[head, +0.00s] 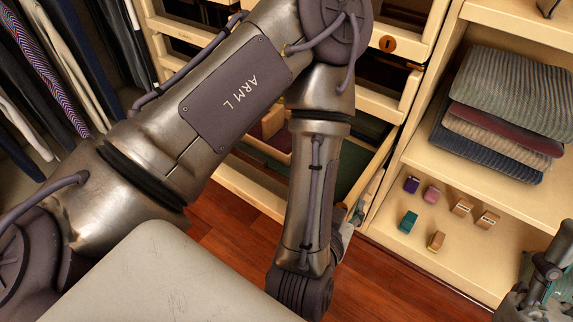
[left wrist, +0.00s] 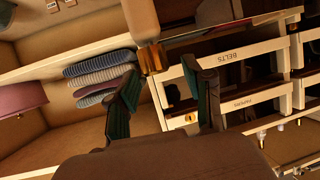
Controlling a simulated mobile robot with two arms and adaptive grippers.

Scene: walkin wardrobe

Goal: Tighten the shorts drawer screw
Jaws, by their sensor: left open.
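A round orange disc with a dark mark (head: 387,43), which looks like a screw head, sits on a cream drawer front at the top of the head view. I cannot read a shorts label.
An open drawer (head: 257,187) with compartments stands behind my left arm. A drawer marked BELTS (left wrist: 208,70) shows in the left wrist view. Folded knitwear (head: 505,105) lies on a shelf at right, small blocks (head: 408,221) below. Clothes (head: 50,70) hang at left. Wooden floor (head: 395,280) is clear.

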